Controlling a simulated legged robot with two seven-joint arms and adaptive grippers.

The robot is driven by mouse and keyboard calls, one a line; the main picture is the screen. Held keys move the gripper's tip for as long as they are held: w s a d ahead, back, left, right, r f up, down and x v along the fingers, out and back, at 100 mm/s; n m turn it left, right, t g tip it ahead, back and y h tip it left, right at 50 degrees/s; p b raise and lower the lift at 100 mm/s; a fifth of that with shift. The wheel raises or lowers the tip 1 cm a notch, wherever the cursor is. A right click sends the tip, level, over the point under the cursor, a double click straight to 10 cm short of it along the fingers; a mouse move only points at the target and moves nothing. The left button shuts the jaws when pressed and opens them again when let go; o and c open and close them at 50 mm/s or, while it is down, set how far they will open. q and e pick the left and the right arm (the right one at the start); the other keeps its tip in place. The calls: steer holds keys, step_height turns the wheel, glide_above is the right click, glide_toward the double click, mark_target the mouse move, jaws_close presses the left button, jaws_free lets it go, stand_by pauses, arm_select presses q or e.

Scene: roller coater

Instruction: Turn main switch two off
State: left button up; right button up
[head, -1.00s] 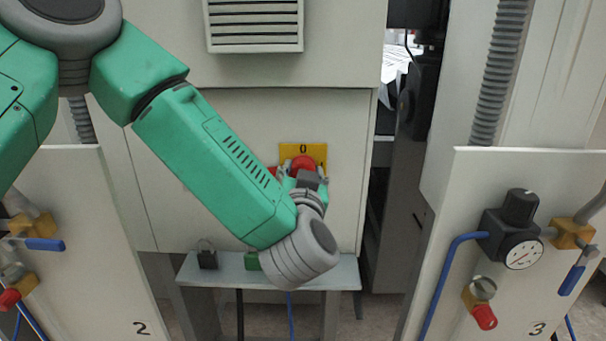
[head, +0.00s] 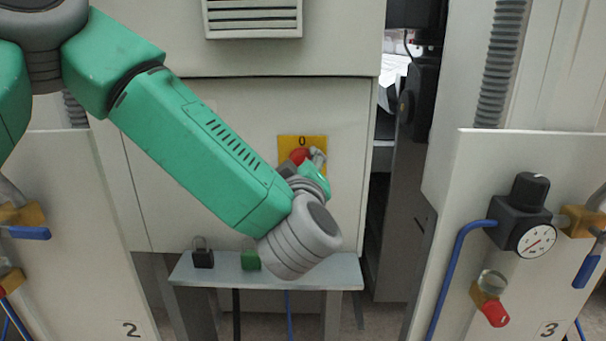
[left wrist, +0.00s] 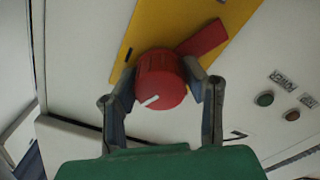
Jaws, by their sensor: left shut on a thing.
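The main switch is a red rotary knob (head: 299,155) on a yellow plate (head: 289,142) marked 0 at its top, fixed to the pale cabinet. In the left wrist view the knob (left wrist: 161,78) shows a white line on its face pointing to the lower left, and a red lever-like part (left wrist: 203,38) behind it. My left gripper (left wrist: 160,84) is shut on the knob, one finger on each side. In the head view my left gripper (head: 309,163) is tilted and partly covers the knob and plate. My right gripper is not in view.
A shelf below bears a black padlock (head: 203,257) and a green padlock (head: 250,261). A panel marked 3 with a gauge (head: 536,240) stands at right, and a panel marked 2 at left. The left wrist view shows small green (left wrist: 264,99) and red (left wrist: 292,115) buttons beside the plate.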

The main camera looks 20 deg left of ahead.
arm_select(q)
steer(key=n+b, duration=0.2)
steer(key=n, duration=0.1)
steer(key=n+b, duration=0.1)
steer(key=shift+f+n, duration=0.25)
steer(key=shift+n, duration=0.05)
stand_by(0.5)
steer(key=o, duration=1.1)
steer(key=shift+r, duration=0.1)
steer(key=shift+s, duration=0.15)
steer(key=v, duration=1.1)
steer(key=shift+s+d, duration=0.25)
steer(key=shift+s, duration=0.05)
